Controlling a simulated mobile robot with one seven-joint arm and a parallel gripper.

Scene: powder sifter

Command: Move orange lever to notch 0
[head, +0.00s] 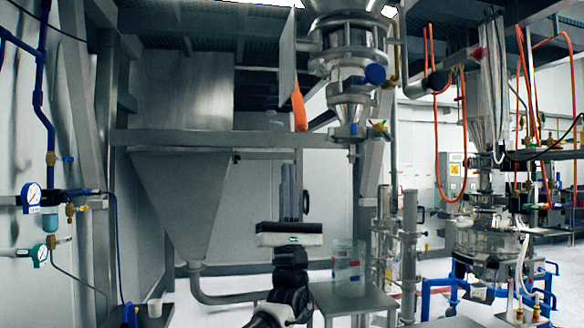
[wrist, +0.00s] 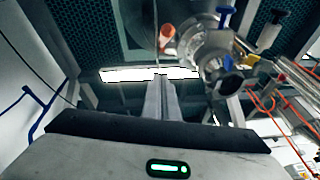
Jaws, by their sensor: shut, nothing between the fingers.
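The orange lever (head: 299,109) hangs down, slightly tilted, beside a grey plate to the left of the metal sifter valve (head: 352,75). In the wrist view the orange lever (wrist: 167,38) shows above the fingertips, with the valve body (wrist: 215,55) to its right. My gripper (head: 291,168) points upward below the lever, with a visible gap between them in the picture. Its fingers (wrist: 160,80) are together and hold nothing. No notch numbers can be read in either view.
A large grey hopper (head: 182,190) stands to the left. A horizontal steel beam (head: 220,139) crosses behind my gripper. A small table (head: 350,298) with a clear container (head: 346,262) stands at lower right. A blue-handled part (head: 375,74) juts from the valve.

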